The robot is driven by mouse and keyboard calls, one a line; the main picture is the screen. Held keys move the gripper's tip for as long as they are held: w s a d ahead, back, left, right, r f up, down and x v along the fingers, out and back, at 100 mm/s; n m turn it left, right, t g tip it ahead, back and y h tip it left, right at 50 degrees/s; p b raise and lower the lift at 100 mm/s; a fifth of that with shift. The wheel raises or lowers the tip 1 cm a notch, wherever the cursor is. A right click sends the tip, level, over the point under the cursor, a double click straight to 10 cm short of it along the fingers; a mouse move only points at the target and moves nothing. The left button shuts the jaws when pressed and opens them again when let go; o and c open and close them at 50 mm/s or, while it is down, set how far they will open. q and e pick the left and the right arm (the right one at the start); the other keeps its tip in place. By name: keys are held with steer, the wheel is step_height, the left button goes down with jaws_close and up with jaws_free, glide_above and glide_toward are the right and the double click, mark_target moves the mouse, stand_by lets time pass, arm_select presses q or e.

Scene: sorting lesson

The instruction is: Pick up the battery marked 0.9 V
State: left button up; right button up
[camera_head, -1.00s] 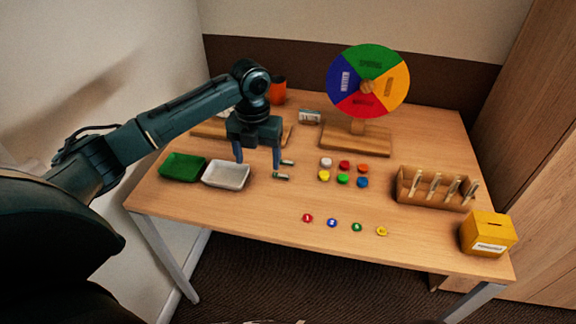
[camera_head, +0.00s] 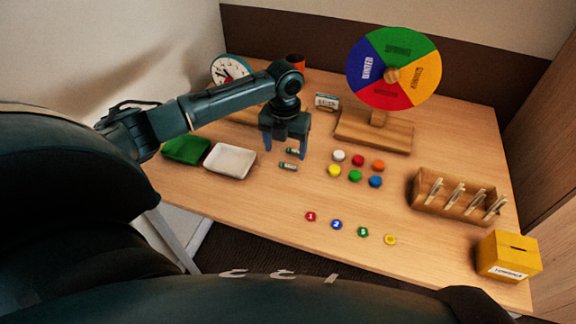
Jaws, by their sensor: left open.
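Two small dark batteries with pale ends lie on the table, a far one (camera_head: 292,152) and a near one (camera_head: 288,167). Their markings are too small to read, so I cannot tell which is 0.9 V. My left gripper (camera_head: 286,154) points down with its fingers apart and nothing between them. In the picture its fingertips straddle the far battery; its exact height above the table is unclear. My right gripper is out of view.
A green tray (camera_head: 184,151) and a white tray (camera_head: 229,161) stand left. Coloured buttons (camera_head: 355,176) and numbered tokens (camera_head: 336,225) lie to the right and in front. A season wheel (camera_head: 392,74), wooden rack (camera_head: 455,205), yellow box (camera_head: 508,256) and clock (camera_head: 230,73) stand around.

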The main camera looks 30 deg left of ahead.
mark_target(288, 165)
arm_select(q)
steer(key=f, duration=0.5)
steer(key=shift+w+d+f, duration=0.15)
steer(key=shift+d+f, duration=0.05)
steer(key=shift+d, duration=0.05)
steer(key=c, duration=1)
